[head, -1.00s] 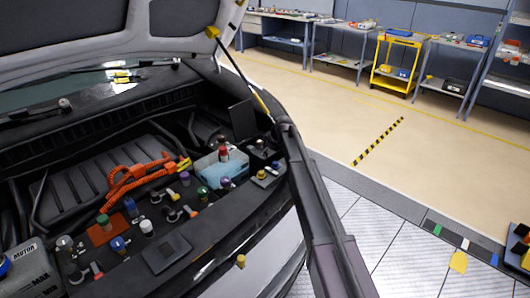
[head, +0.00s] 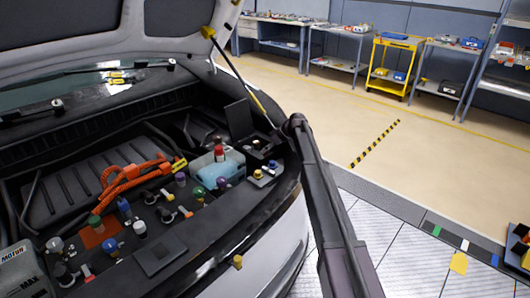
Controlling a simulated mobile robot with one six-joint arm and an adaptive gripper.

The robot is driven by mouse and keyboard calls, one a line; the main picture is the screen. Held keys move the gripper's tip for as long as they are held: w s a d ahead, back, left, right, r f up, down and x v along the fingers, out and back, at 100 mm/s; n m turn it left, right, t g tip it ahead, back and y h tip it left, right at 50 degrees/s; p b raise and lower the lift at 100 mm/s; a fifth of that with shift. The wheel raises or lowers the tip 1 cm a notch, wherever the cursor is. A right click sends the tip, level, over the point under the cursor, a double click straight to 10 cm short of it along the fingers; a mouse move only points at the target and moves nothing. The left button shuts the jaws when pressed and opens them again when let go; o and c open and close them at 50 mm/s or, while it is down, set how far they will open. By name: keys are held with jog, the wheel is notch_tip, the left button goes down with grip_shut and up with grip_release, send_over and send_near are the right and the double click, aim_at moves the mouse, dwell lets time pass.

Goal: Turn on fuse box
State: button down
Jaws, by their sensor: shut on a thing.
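The fuse box (head: 260,145) appears to be the black box at the right rim of the car's engine bay. Its dark lid (head: 238,118) stands raised behind it. Small parts inside it are too small to tell apart, and no switch position shows. My arm rises from the bottom right, and its rounded joint is just right of the box. My gripper cannot be made out; the fingers and anything in them are hidden or lost against the dark bay.
The coolant tank (head: 219,172) with a red cap sits left of the box. Orange cables (head: 130,178) and several coloured caps fill the bay. The raised hood (head: 120,25) and its strut (head: 238,72) are above.

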jog(key=c, duration=0.5)
grip_release()
jog(key=shift+c, duration=0.2)
